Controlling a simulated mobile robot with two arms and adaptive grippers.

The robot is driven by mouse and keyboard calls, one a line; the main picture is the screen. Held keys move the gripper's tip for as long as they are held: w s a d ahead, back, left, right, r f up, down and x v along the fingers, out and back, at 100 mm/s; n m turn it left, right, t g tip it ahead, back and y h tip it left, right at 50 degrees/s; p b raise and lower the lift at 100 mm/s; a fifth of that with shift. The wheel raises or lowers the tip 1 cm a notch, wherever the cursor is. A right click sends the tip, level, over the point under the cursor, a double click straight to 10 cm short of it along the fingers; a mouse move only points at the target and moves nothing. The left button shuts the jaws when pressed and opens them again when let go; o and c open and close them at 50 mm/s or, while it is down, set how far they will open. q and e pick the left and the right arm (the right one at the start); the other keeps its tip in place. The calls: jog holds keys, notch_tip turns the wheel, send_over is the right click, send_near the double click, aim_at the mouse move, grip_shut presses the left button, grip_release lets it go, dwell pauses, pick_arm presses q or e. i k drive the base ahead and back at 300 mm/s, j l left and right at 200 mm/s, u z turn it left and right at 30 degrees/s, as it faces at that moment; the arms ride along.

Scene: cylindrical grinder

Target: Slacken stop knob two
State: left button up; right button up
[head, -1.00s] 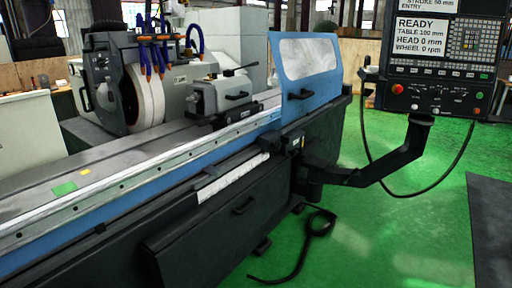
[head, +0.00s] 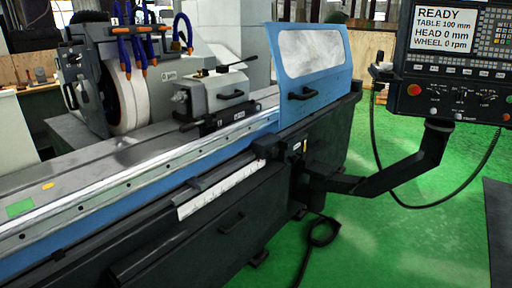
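The cylindrical grinder's table (head: 110,165) runs across the view from lower left to upper right. Along its front is a dark rail with a white scale strip (head: 222,191). A small dark block (head: 264,147) sits on the rail near the strip's right end; it may be a table stop. I cannot make out a knob on it or tell which knob is stop knob two. Neither of my grippers is in view.
A blue guard (head: 312,82) with a window stands at the table's right end. The control panel (head: 460,80) hangs at the right on a dark arm (head: 400,165), with a cable looping below. A black cable (head: 320,235) lies on the green floor (head: 385,240). The floor ahead right looks clear.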

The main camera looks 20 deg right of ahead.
aim_at(273, 153)
jog(key=i+l, duration=0.15)
jog(key=l, duration=0.2)
jog(key=i+l+u, duration=0.15)
jog(key=l, duration=0.25)
jog(key=i+l, duration=0.2)
jog(key=l, duration=0.15)
jog(key=i+l+u, duration=0.1)
jog(key=l, duration=0.3)
jog(key=i+l, duration=0.2)
jog(key=l, duration=0.2)
jog(key=i+l+u, duration=0.15)
jog(key=l, duration=0.25)
jog(key=i+l, duration=0.1)
jog(key=l, duration=0.3)
